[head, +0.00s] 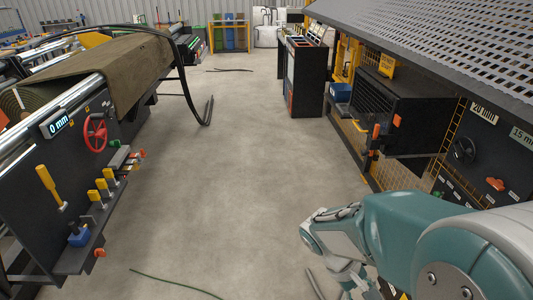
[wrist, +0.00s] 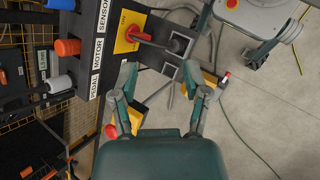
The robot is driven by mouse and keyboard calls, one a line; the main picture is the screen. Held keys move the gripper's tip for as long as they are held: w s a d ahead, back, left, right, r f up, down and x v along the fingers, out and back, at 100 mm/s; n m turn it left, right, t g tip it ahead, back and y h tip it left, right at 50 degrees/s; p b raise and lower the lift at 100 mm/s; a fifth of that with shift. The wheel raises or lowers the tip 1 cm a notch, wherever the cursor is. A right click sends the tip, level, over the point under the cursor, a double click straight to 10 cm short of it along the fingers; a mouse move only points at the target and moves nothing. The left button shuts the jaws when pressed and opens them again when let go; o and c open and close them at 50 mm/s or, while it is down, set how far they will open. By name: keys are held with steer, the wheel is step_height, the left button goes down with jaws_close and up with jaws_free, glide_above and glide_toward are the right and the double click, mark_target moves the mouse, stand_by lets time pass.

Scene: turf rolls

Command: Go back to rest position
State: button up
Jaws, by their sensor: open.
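My gripper (wrist: 160,75) is open in the wrist view, its two fingers apart with nothing seen between them. Beyond the fingertips is a dark panel labelled SENSOR, MOTOR and PEDAL, with a red-handled switch (wrist: 140,37) on a yellow plate. I cannot tell whether a finger touches anything there. In the head view my teal arm reaches in from the lower right, and my gripper (head: 352,278) is partly visible at the bottom edge, over the floor beside the right-hand machine.
At the left stands a machine (head: 42,185) with a red handwheel (head: 95,132), yellow levers and a brown-green roll (head: 130,65). A black cabinet (head: 393,105) under a perforated canopy (head: 440,40) stands right. Open concrete floor (head: 235,160) lies between; a green cord (head: 175,283) crosses its front.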

steer(key=s+a+r+m+t+y, duration=0.2)
steer(key=r+t+y, duration=0.1)
steer(key=r, duration=0.4)
steer(key=s+a+r+m+t+y, duration=0.2)
steer(key=s+a+r+t+y, duration=0.1)
steer(key=r+t, duration=0.2)
step_height(320, 180, up, 2)
steer(key=shift+r+m+t, duration=0.15)
steer(key=shift+m+t, duration=0.15)
steer(key=shift+t, duration=0.1)
